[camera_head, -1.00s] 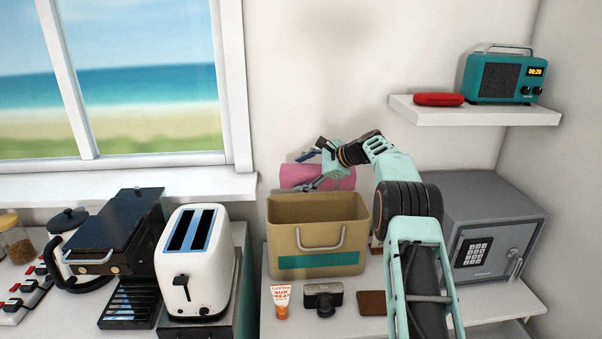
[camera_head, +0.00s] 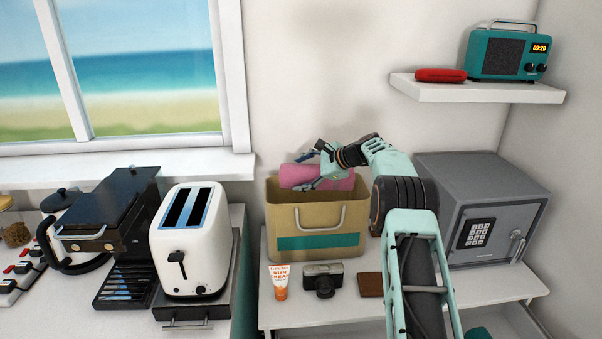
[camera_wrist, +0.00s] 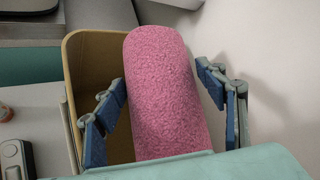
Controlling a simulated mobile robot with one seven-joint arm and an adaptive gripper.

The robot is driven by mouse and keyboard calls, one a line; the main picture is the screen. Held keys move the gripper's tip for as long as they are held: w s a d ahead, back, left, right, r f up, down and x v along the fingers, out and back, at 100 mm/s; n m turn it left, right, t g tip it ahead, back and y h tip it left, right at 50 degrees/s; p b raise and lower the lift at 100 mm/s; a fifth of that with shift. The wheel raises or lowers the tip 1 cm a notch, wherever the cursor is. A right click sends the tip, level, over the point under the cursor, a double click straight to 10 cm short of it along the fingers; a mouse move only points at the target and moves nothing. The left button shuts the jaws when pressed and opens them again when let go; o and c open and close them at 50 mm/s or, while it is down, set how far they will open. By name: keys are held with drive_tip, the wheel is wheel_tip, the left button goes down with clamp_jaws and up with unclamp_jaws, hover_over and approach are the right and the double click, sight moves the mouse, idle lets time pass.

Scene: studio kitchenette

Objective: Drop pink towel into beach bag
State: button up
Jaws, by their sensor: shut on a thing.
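The pink towel (camera_head: 300,176) is a rolled cylinder at the mouth of the beach bag, its lower part hidden by the front wall in the head view. The beach bag (camera_head: 290,217) is a tan, open-topped box shape with a teal band and a grey handle. My gripper (camera_head: 318,170) is above the bag's back part, shut on the towel. In the wrist view, the blue finger pads of my gripper (camera_wrist: 160,105) lie on either side of the pink towel (camera_wrist: 168,90), and the bag's rim (camera_wrist: 68,75) shows to the left.
A sunscreen tube (camera_head: 279,282), a camera (camera_head: 322,279) and a brown wallet-like item (camera_head: 370,285) lie before the bag. A grey safe (camera_head: 490,210) stands to the right and a white toaster (camera_head: 190,240) to the left. The wall is close behind.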

drive_tip(key=shift+r, duration=0.1)
drive_tip(key=o, duration=1.5)
drive_tip(key=shift+c, duration=0.2)
